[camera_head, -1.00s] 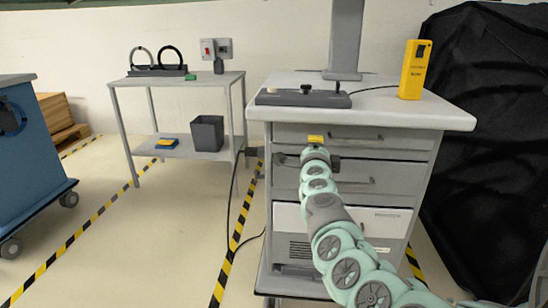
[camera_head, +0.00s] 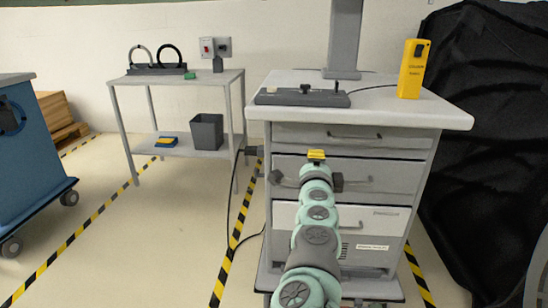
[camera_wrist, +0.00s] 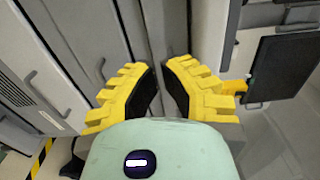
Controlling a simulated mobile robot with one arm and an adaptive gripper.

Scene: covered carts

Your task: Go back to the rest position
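My arm reaches up from the bottom of the head view, in front of the grey drawer cabinet (camera_head: 400,180). My gripper (camera_head: 316,155) is at its far end, seen from behind against the upper drawers; its fingers are mostly hidden there. In the wrist view, the gripper's two yellow fingers with black pads (camera_wrist: 159,88) stand apart with nothing between them. Grey panels show beyond the gap. I cannot tell how far the fingertips are from the cabinet front.
The cabinet top holds a grey fixture (camera_head: 302,98) and a yellow device (camera_head: 412,68). A grey table (camera_head: 180,82) with a dark bin (camera_head: 206,132) stands left. A blue cart (camera_head: 35,165) is far left, a black cover (camera_head: 490,130) right.

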